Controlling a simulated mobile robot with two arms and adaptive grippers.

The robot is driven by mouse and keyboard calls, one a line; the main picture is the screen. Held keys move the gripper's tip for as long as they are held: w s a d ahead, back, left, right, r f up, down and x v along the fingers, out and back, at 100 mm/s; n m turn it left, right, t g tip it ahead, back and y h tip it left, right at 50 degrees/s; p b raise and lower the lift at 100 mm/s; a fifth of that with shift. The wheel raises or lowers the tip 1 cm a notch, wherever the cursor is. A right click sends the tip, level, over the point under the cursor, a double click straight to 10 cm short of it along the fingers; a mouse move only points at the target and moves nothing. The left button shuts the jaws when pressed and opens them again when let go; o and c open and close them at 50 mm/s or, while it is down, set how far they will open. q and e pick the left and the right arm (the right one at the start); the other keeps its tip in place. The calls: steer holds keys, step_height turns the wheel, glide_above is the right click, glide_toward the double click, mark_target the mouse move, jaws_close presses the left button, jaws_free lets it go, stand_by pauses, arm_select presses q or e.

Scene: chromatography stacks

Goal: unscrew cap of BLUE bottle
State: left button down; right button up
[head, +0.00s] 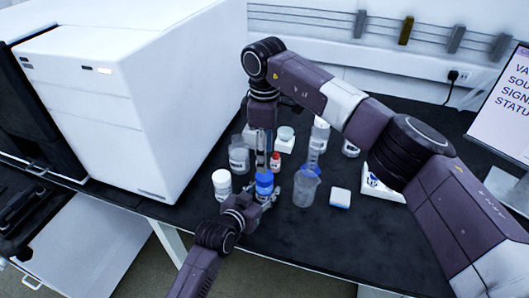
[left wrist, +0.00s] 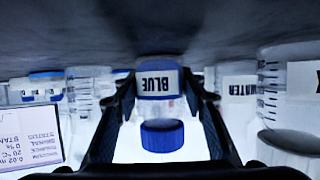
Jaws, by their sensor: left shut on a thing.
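The BLUE bottle (head: 263,191) stands on the dark bench with its blue cap (head: 264,178) on top. In the left wrist view, which is upside down, the BLUE label of the bottle (left wrist: 157,83) faces me and the cap (left wrist: 162,136) shows below it. My left gripper (head: 264,197) is shut on the bottle body, one finger on each side, below the cap. My right gripper (head: 262,160) points straight down just above the cap. No right finger shows around the cap in the left wrist view. The gap between its fingers is too small to judge.
A white-capped bottle (head: 222,183) stands left of the BLUE bottle, and a clear beaker (head: 305,188) stands to the right. A large white instrument (head: 150,90) fills the left.

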mark_target(264, 175)
arm_select(q)
steer(key=shift+f, duration=0.1)
arm_select(e)
steer(key=shift+m, duration=0.7)
steer(key=shift+f, duration=0.2)
step_height(264, 175, down, 8)
steer(key=shift+r, duration=0.2)
